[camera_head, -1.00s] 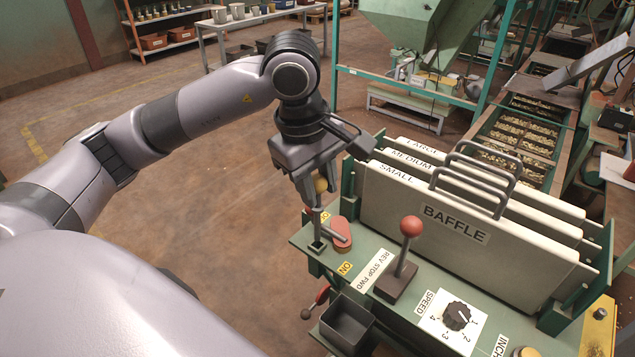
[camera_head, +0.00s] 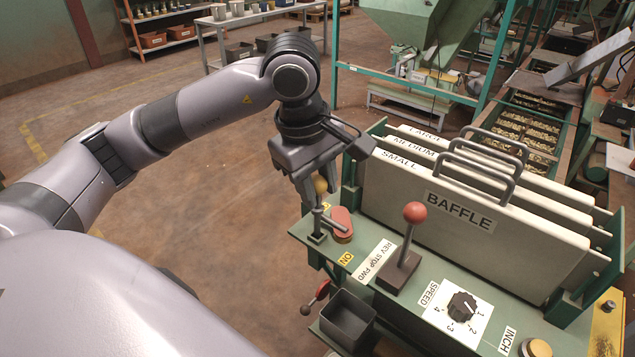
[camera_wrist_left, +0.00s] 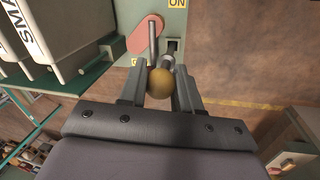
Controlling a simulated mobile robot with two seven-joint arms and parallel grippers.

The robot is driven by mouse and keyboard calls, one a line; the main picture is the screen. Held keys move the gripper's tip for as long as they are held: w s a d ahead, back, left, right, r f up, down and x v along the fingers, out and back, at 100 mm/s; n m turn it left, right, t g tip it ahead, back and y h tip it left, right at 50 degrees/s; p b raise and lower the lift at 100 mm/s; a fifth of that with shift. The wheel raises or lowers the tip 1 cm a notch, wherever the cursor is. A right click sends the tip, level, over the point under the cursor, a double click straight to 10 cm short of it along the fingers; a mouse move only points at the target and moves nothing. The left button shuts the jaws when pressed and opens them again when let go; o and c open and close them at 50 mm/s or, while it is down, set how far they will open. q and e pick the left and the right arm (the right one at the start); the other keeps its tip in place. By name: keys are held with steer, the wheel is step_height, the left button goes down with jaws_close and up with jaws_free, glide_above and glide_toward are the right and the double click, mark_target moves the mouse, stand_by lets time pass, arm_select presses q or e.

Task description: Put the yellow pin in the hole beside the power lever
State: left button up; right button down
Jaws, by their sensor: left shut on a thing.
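My left gripper (camera_head: 318,192) is shut on the yellow pin, whose round yellow knob (camera_head: 320,184) shows between the fingers. In the left wrist view the knob (camera_wrist_left: 160,82) also sits between the fingertips (camera_wrist_left: 160,95), with a grey shaft beyond it. The shaft points down at the small dark block with the hole (camera_head: 317,238). The tip is at or just over this block; I cannot tell whether it is inside. The power lever (camera_head: 341,222), a metal bar on a red oval plate, stands right beside the block. My right gripper is out of view.
The red-knobbed lever (camera_head: 414,213), speed dial (camera_head: 462,306) and inch button (camera_head: 535,348) lie along the green panel. The upright baffle plates (camera_head: 470,222) stand close behind it. A dark open bin (camera_head: 347,320) hangs in front. Left of the panel is open floor.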

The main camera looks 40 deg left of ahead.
mark_target(317, 211)
arm_select(q)
steer(key=shift+f+b, duration=0.45)
steer(key=shift+f, duration=0.2)
steer(key=shift+f+b, duration=0.6)
steer(key=shift+f, duration=0.05)
steer(key=shift+f+b, duration=0.8)
steer(key=shift+f, duration=0.05)
steer(key=shift+f+b, duration=0.6)
steer(key=shift+f, duration=0.05)
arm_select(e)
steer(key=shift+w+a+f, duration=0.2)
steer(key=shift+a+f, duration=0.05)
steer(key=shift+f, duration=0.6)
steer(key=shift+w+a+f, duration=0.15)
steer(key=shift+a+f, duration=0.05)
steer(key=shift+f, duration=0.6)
arm_select(q)
steer(key=o, duration=1.1)
steer(key=shift+o, duration=0.2)
